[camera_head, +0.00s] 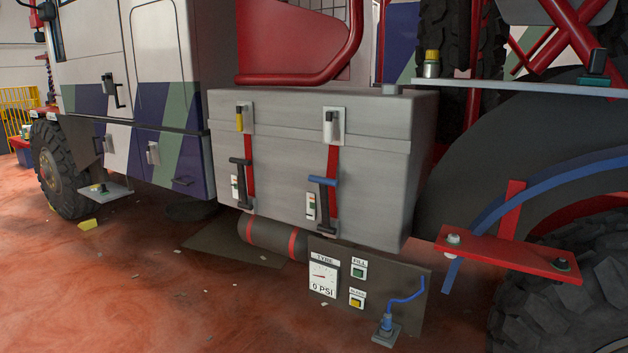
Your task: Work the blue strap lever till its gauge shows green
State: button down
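The blue strap lever (323,181) is on the front of a grey storage box (285,170), at the lower end of the right-hand red strap (333,160). Its handle is blue on top and its body is dark. A small white gauge (311,205) with a coloured scale stands just left of the lever; green and red marks show, but the needle is too small to read. A black-handled lever (240,162) on the left-hand strap has a similar gauge (234,188). My gripper is not in view.
Below the box is a tyre panel with a 0 PSI dial (323,278), a green fill button (358,270) and a yellow bleed button (356,301). A red step (510,252) juts out at right, near a large wheel (560,290). The red floor (150,290) at front left is mostly clear.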

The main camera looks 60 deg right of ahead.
aim_at(323, 183)
jog(key=z, duration=0.1)
jog(key=i, duration=1)
jog(key=u, duration=0.05)
